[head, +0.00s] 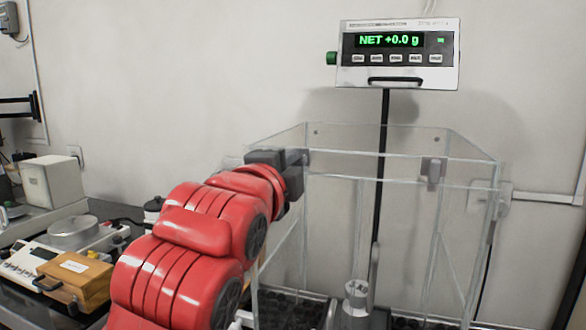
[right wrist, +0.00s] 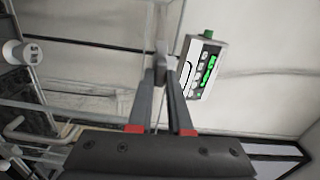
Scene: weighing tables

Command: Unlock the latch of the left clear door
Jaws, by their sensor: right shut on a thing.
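A clear-walled enclosure (head: 375,180) stands in front of me, and its left clear door is partly behind my red right arm. My right gripper (head: 290,158) is at the enclosure's upper left edge. In the right wrist view my right gripper (right wrist: 160,75) has its fingertips closed together on a small grey piece, which appears to be the latch (right wrist: 161,45). The head view does not show the latch clearly because the gripper covers it. I cannot tell whether the latch is turned. My left gripper is not in view.
A grey clip (head: 433,170) sits on the enclosure's right side. A display (head: 400,55) reading NET +0.0 g stands on a black pole behind. A metal weight (head: 357,292) is inside the enclosure. A small scale (head: 75,235) and a wooden box (head: 78,278) are at left.

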